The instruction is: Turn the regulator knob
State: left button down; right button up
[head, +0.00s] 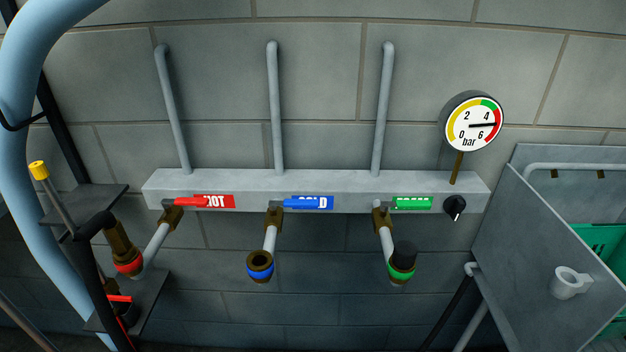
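The regulator knob (455,207) is a small black knob with a white mark, on the front right end of the grey manifold bar (330,196). Above it, a round pressure gauge (474,124) marked "bar" stands on a brown stem. Its black needle points right, at the red part of the scale near 5. Neither of my grippers is in view, and nothing touches the knob.
A grey sink-like panel (545,250) stands close on the right. A thick light-blue pipe (14,110) runs down the left.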

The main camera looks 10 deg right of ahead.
aim_at(453, 206)
jog(key=z, duration=1.35)
